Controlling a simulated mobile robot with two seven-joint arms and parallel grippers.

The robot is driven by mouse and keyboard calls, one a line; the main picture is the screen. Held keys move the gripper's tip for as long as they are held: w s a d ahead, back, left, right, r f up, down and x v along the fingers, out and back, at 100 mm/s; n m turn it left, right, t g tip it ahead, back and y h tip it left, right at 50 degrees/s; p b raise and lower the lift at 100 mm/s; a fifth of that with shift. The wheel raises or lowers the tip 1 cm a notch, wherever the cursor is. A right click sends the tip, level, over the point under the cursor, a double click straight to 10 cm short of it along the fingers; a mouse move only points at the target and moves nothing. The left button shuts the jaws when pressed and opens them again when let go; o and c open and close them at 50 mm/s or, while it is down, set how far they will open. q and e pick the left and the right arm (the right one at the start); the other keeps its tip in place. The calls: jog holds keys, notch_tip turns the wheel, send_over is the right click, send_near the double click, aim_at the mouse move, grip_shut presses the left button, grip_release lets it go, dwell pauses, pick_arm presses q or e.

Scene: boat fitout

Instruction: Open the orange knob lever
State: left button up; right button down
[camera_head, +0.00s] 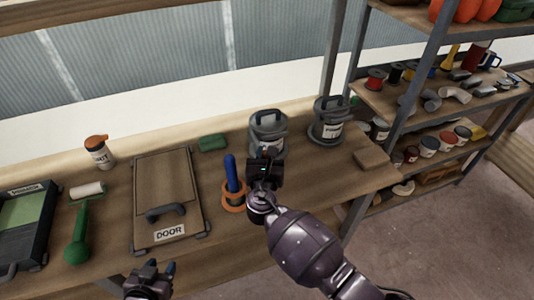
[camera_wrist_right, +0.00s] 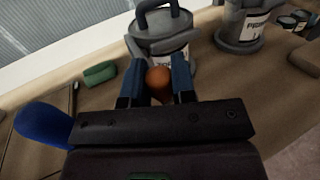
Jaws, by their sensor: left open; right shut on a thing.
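The orange knob (camera_wrist_right: 159,82) shows as a rounded orange end in the right wrist view, in front of a grey lidded canister (camera_head: 268,124). My right gripper (camera_head: 264,156) is shut on the orange knob, with a blue finger on each side of it. The gripper mostly hides the knob in the head view, and the lever's shaft cannot be made out. My left gripper (camera_head: 162,267) is open and empty at the bottom of the head view, in front of the bench and well away from the knob.
A blue handle (camera_head: 231,172) stands in an orange ring (camera_head: 234,196) just left of my right gripper. A panel marked DOOR (camera_head: 165,190) lies further left. A second grey canister (camera_head: 329,119) stands to the right. A metal shelf (camera_head: 405,100) rises beyond the bench's right end.

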jog(key=shift+s+a, duration=0.15)
jog(key=shift+a, duration=0.25)
jog(key=c, duration=1)
grip_release()
jog(key=shift+o, duration=0.2)
jog(key=s, duration=1)
jog(key=shift+s, duration=0.4)
